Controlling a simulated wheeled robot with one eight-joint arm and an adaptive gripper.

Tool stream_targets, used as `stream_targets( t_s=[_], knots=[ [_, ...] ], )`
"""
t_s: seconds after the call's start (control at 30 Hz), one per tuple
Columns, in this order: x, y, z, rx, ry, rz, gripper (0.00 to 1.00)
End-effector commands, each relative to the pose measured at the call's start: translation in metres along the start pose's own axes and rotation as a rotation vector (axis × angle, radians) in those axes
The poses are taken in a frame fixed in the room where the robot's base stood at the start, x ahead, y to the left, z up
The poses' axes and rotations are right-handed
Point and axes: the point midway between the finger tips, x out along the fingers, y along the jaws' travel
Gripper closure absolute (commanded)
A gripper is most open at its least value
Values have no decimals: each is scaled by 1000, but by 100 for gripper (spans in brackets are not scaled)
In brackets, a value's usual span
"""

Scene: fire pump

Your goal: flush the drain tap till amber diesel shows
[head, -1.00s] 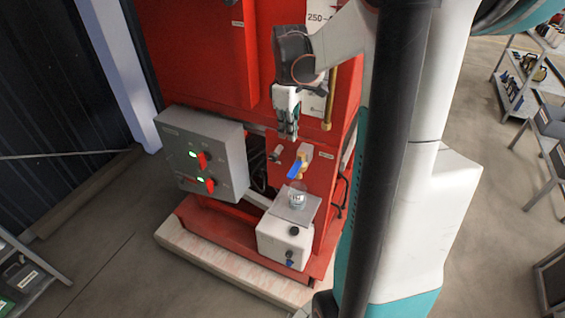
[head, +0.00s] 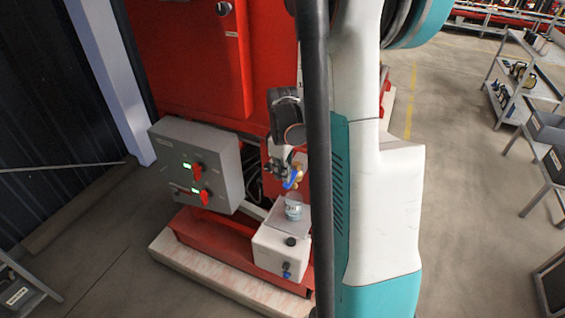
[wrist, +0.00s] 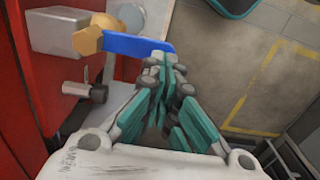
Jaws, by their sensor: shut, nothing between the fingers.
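The drain tap is a brass valve (wrist: 90,40) with a blue lever handle (wrist: 135,45), on the front of the red pump unit. In the head view the blue lever (head: 290,180) shows above a clear glass jar (head: 293,208). The jar stands on the grey top of a white box; its contents are too small to tell. My gripper (wrist: 162,62) is shut and empty, its fingertips at the free end of the lever in the wrist view. I cannot tell if they touch it. In the head view my gripper (head: 278,165) partly hides the tap.
A grey control box (head: 198,165) with red switches and green lights is left of the tap. The white box (head: 285,250) stands on the red base frame. Shelves (head: 515,85) stand at the right. The floor between is clear.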

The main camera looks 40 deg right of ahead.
Motion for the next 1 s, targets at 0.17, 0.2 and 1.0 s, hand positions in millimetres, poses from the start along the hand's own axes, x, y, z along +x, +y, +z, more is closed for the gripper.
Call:
stream_targets(
  t_s=[0.17,0.2,1.0],
  knots=[
    [13,0,0,0,0,0,100],
    [14,0,0,0,0,0,100],
    [20,-3,0,-1,0,72,100]
  ],
)
